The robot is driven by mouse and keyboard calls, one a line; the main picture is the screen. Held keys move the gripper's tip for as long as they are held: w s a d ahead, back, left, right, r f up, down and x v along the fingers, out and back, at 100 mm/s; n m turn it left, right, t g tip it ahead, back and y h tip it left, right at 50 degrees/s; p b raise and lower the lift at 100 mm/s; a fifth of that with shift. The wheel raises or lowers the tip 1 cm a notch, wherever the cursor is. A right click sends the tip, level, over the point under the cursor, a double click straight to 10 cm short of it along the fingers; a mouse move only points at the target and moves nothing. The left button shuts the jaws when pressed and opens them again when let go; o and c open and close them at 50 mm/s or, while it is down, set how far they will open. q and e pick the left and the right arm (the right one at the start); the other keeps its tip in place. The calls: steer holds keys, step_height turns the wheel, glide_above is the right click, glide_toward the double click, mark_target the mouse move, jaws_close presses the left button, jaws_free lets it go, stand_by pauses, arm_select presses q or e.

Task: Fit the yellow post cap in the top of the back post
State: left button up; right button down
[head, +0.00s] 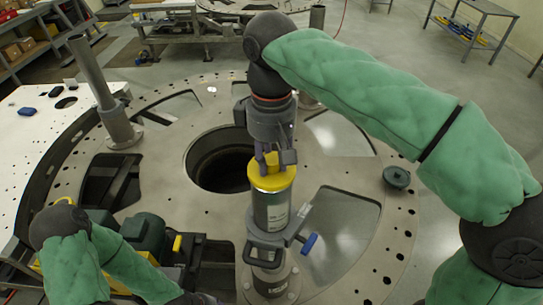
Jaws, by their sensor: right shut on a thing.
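The yellow post cap (271,180) is in the grasp of my right gripper (272,160), which is shut on it from above. The cap shows directly over a shiny metal cylinder (273,211) near the front of the plate; I cannot tell whether it is seated in it or part of it. The back post (317,18) shows its top end behind my right arm. Its middle is hidden by the arm, and part of its foot (309,101) shows beside my right wrist. My left arm is low at the left, and its gripper is out of view.
A round turret plate (340,172) with a large central hole (215,160) fills the middle. A leaning post (97,85) stands at the left. A blue lever (309,244) sticks out below the cylinder. A dark round lid (397,178) lies on the right.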

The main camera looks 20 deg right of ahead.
mark_target(271, 159)
steer(key=shift+f+b, duration=0.35)
steer(key=shift+f, duration=0.2)
steer(key=c, duration=1.1)
jaws_free()
steer(key=shift+c, duration=0.2)
steer(key=shift+r, duration=0.1)
step_height(271, 159, up, 8)
steer(key=p, duration=0.8)
steer(key=shift+r, duration=0.2)
step_height(271, 159, up, 2)
steer(key=shift+r+p, duration=0.25)
steer(key=shift+p, duration=0.25)
